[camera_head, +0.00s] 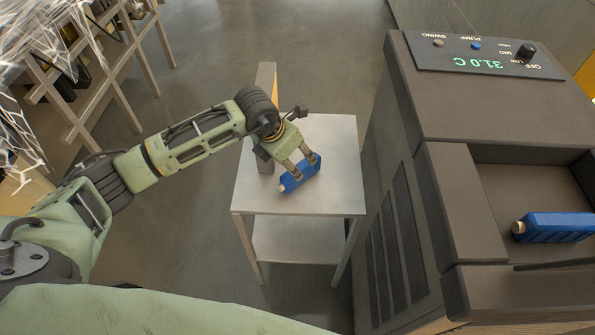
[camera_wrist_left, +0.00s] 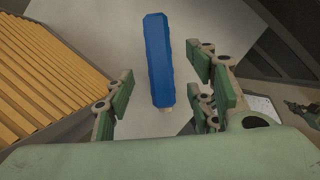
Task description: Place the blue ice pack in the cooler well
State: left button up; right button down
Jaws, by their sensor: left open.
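A blue ice pack (camera_head: 300,176) with a pale cap lies on a small grey side table (camera_head: 340,195). My left gripper (camera_head: 304,163) is over it with its fingers spread. In the left wrist view the ice pack (camera_wrist_left: 160,62) lies between the two open fingers of my left gripper (camera_wrist_left: 160,103), with a gap on each side. A second blue ice pack (camera_head: 556,227) with a pale cap lies in the recessed well (camera_head: 510,185) on top of the brown cooler (camera_head: 462,195). My right gripper is not in view.
An upright post (camera_head: 266,75) stands by the side table's back edge. A wooden rack (camera_head: 100,100) is at the upper left. An orange slatted panel (camera_wrist_left: 55,80) shows in the wrist view. The table's right half is bare.

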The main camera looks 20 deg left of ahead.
aim_at(299, 168)
pick_arm(q)
jog(key=shift+w+a+f, duration=0.1)
jog(key=shift+w+f, duration=0.1)
jog(key=x, duration=0.2)
jog(key=p+x, duration=0.1)
jog(key=x, duration=0.1)
jog(key=p+x, duration=0.1)
jog(key=x, duration=0.1)
jog(key=shift+s+f, duration=0.2)
jog(key=shift+s, duration=0.1)
jog(key=shift+w+f, duration=0.2)
jog(key=shift+f, duration=0.35)
jog(key=shift+c, duration=0.5)
grip_shut()
jog(key=shift+r, duration=0.15)
